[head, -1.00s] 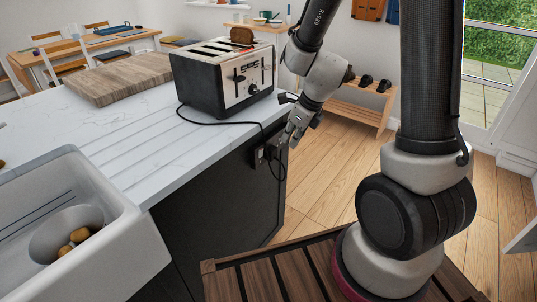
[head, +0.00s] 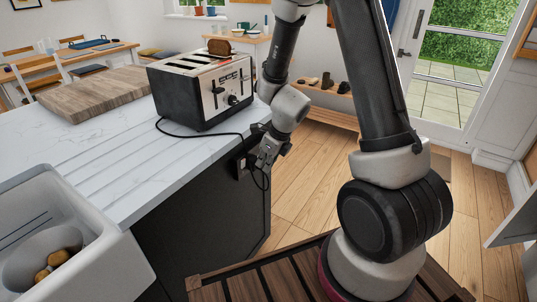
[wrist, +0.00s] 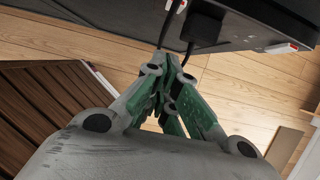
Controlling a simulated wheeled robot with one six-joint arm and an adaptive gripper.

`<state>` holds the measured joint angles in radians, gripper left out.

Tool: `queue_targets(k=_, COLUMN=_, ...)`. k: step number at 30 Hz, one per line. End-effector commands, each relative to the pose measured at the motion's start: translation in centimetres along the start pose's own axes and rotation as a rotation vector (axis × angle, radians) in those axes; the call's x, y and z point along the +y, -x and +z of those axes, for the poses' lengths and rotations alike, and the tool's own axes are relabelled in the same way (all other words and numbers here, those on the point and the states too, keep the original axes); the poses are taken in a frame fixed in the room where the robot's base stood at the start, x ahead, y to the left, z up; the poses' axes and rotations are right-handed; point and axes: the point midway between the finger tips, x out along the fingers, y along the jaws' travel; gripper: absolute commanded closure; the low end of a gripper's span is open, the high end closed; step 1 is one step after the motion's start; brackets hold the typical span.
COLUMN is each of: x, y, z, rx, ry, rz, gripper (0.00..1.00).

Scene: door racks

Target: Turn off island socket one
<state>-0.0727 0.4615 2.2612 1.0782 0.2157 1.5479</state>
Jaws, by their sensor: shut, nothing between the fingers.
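A dark socket (head: 239,168) sits on the black side of the kitchen island, below the worktop near its right end. My gripper (head: 260,162) is just right of it in the head view, and a black cable hangs around there. In the wrist view my gripper's green-lined fingers (wrist: 172,62) are shut and empty, pointing up at the dark panel. A black plug (wrist: 205,27) with a cable is just beyond the fingertips. A small white part with red (wrist: 178,6) is left of the plug, and another (wrist: 283,48) is to its right. Switch positions are unclear.
A toaster (head: 200,90) stands on the white worktop (head: 110,150), with its cord running toward the socket side. A wooden board (head: 95,93) and a white sink (head: 85,240) are to the left. Wooden floor (head: 310,190) lies open right of the island.

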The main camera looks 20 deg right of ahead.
Motion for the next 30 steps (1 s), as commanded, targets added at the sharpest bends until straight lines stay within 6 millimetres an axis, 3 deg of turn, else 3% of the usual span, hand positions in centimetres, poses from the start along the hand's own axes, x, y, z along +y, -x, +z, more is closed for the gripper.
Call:
queue_targets(k=4, x=-0.1, y=-2.4, z=-0.1, rx=0.002, ry=-0.004, rz=0.001, gripper=1.0)
queue_targets(k=15, x=0.1, y=-3.1, z=3.6, rx=-0.001, ry=0.002, rz=0.001, gripper=1.0)
queue_targets(k=30, x=0.0, y=-3.0, z=4.3, rx=-0.001, ry=0.002, rz=0.001, gripper=1.0)
